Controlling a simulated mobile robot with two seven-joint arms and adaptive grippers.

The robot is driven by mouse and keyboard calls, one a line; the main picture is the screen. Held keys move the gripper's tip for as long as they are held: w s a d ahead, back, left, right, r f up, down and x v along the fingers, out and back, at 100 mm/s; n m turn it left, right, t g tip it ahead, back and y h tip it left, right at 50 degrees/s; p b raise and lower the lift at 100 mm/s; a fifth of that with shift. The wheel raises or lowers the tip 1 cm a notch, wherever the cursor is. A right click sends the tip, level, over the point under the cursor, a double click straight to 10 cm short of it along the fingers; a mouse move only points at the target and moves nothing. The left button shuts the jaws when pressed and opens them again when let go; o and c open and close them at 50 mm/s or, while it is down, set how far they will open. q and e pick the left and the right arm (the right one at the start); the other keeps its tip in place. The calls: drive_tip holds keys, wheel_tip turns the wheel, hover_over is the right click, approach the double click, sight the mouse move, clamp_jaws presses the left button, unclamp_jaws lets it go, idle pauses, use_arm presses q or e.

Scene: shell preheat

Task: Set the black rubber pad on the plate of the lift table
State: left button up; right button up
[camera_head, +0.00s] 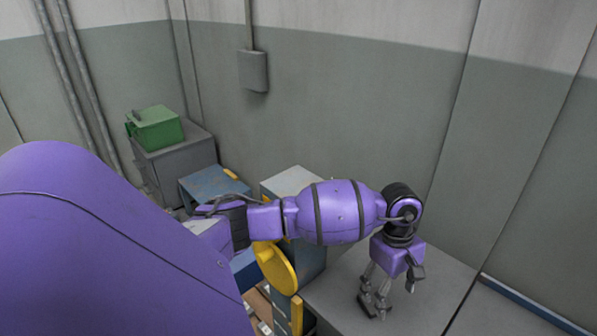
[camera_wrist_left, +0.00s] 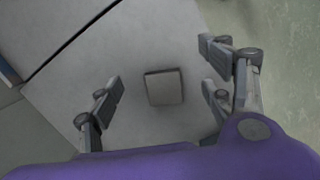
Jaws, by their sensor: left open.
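My left gripper (camera_head: 388,291) is open and points down over the grey top at the lower right of the head view. In the left wrist view its fingers stand apart on either side of the slab, with nothing held; I cannot tell the height gap. The slab cannot be made out in the head view. I cannot tell for sure which thing is the lift table. My right gripper is out of view.
The grey bench top (camera_head: 440,292) is otherwise bare and borders the wall. Left of it stand a blue cabinet (camera_head: 312,262) and a yellow rounded part (camera_head: 276,268). A blue-topped stand (camera_head: 207,184) and a green box (camera_head: 158,130) on a grey cabinet (camera_head: 180,158) are farther back.

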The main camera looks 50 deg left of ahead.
use_arm(q)
drive_tip(key=s+d+f+n+g+h, duration=0.1)
drive_tip(key=s+d+f+n+h, duration=0.2)
drive_tip(key=d, duration=0.4)
drive_tip(key=s+d+f+n+h, duration=0.1)
drive_tip(key=s+d+h, duration=0.35)
drive_tip(key=d, duration=0.25)
drive_tip(key=s+d+r+n+t+h, duration=0.45)
drive_tip(key=d+n+h, duration=0.3)
drive_tip(key=n, duration=0.25)
drive_tip(key=s+a+f+n+t+y, duration=0.2)
drive_tip(key=a+f+n+t+y, duration=0.4)
drive_tip(key=n, duration=1)
drive_tip(key=s+a+f+n+t+y, duration=0.1)
drive_tip(key=a+f+n+t+y, duration=0.2)
drive_tip(key=a+n+t+y, duration=0.8)
drive_tip(key=s+a+f+n+g, duration=0.1)
drive_tip(key=s+f+n+g, duration=0.4)
drive_tip(key=s+n, duration=0.3)
drive_tip(key=s+a+f+n+g, duration=0.2)
drive_tip(key=s+f+n+g, duration=0.4)
drive_tip(key=s+n+g, duration=0.1)
drive_tip(key=s+n, duration=0.1)
drive_tip(key=s, duration=0.1)
drive_tip(key=shift+s+f, duration=0.2)
drive_tip(key=shift+s, duration=0.1)
